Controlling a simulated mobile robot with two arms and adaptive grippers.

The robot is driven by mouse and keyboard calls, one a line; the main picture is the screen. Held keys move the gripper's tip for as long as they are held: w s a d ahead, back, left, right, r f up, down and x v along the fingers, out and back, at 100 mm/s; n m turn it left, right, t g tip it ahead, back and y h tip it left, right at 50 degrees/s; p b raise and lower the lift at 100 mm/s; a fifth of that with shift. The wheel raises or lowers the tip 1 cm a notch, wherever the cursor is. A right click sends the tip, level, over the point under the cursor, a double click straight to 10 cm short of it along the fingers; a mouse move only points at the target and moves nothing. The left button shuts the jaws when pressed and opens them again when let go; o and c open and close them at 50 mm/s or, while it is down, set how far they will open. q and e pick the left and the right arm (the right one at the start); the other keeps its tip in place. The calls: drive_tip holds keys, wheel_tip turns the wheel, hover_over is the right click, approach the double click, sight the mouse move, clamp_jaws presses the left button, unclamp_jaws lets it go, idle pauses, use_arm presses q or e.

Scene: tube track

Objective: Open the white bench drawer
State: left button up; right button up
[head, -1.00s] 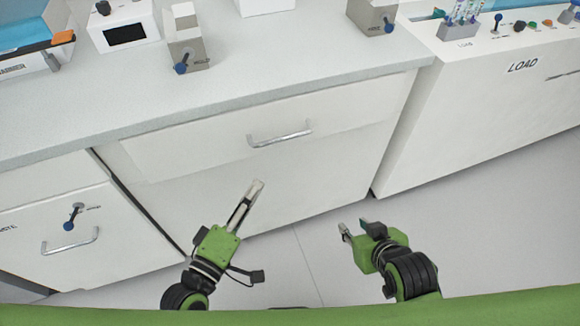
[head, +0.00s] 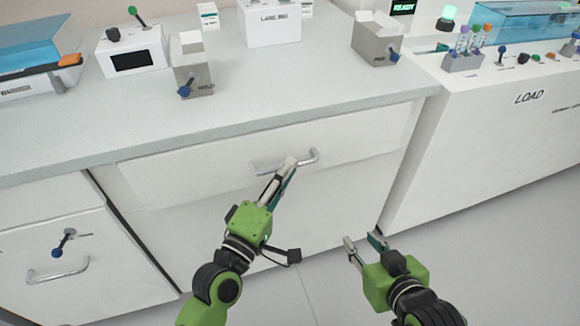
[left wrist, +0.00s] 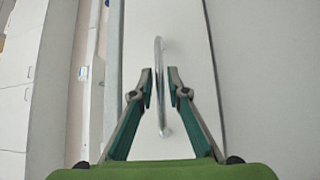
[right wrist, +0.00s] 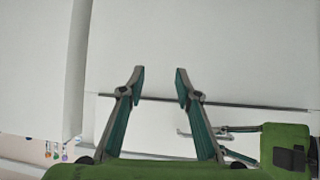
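The white bench drawer (head: 205,168) is set under the grey worktop and looks shut. Its silver bar handle (head: 309,159) runs across the front. My left gripper (head: 290,164) is at the handle in the head view. In the left wrist view the handle (left wrist: 160,90) passes between the two open fingertips (left wrist: 160,85), with gaps on both sides. My right gripper (head: 362,241) is open and empty, low in front of the bench's right end. In the right wrist view its fingers (right wrist: 160,83) are apart with nothing between them.
A second cabinet with a handle (head: 58,275) and a blue-knobbed key stands at left. The white LOAD machine (head: 500,130) stands at right. Open grey boxes (head: 192,70) and a white device (head: 131,55) sit on the worktop. The floor in front is clear.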

use_arm(q)
drive_tip(key=shift+x, duration=0.95)
use_arm(e)
drive_tip(key=shift+w+a+r+t, duration=0.2)
drive_tip(key=shift+w+r+t, duration=0.1)
drive_tip(key=shift+w+r, duration=0.15)
use_arm(q)
drive_tip(key=shift+c, duration=0.3)
clamp_jaws()
use_arm(e)
drive_tip(key=shift+s, duration=0.1)
